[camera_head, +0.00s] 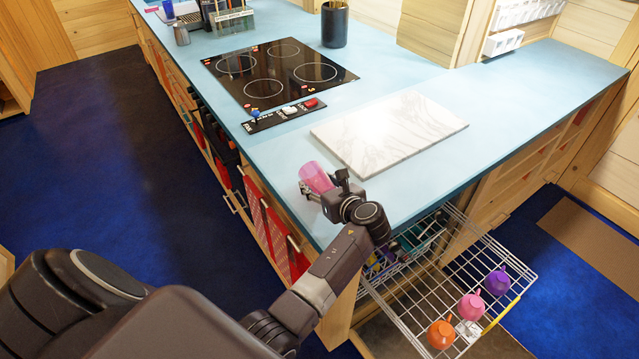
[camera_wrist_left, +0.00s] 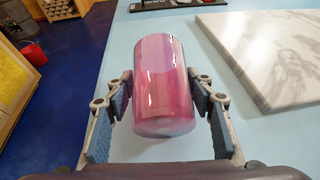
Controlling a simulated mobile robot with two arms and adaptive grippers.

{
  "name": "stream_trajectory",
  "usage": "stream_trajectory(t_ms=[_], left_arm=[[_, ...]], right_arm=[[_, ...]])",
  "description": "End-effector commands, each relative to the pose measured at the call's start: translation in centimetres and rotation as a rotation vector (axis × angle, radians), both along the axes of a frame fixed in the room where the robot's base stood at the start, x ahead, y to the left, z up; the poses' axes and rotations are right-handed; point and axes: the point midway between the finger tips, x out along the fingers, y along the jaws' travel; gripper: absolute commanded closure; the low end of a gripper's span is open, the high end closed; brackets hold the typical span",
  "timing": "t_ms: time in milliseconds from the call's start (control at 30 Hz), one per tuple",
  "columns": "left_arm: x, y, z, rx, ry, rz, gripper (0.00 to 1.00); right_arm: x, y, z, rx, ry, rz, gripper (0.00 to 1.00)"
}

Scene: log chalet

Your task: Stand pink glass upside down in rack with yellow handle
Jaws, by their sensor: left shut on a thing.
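The pink glass (camera_head: 316,177) is in my left gripper (camera_head: 325,188), above the blue counter near its front edge. In the left wrist view the glass (camera_wrist_left: 164,85) sits between the two fingers of the gripper (camera_wrist_left: 166,105), its closed base towards the camera. The rack with yellow handle (camera_head: 455,268) is a wire rack pulled out below the counter, to the right of my left arm. Its yellow handle (camera_head: 503,312) is at the outer edge. Orange (camera_head: 441,334), pink (camera_head: 471,306) and purple (camera_head: 497,282) cups stand in it. My right gripper is not in view.
A white marble board (camera_head: 390,133) lies on the counter (camera_head: 480,130) beside the gripper. A black cooktop (camera_head: 279,73) and a small control strip (camera_head: 284,115) are further back. More items sit in the rack's inner part, partly hidden by my arm.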

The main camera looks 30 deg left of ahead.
Motion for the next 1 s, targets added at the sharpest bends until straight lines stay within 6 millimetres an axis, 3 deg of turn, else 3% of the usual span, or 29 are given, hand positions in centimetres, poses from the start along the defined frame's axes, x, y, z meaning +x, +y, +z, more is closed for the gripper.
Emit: stream_trajectory(t_ms=[267, 467, 800, 1000], left_arm=[[0.1, 0.0, 0.6, 0.000, -0.002, 0.000, 0.84], [0.1, 0.0, 3.3, -0.001, -0.008, 0.001, 0.84], [0.1, 0.0, 13.2, 0.000, -0.011, 0.000, 0.84], [0.1, 0.0, 17.5, -0.001, -0.008, -0.001, 0.84]], right_arm=[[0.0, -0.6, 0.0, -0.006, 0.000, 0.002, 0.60], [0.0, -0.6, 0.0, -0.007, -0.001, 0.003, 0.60], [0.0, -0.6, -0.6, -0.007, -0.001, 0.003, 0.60], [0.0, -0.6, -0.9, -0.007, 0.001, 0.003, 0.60]])
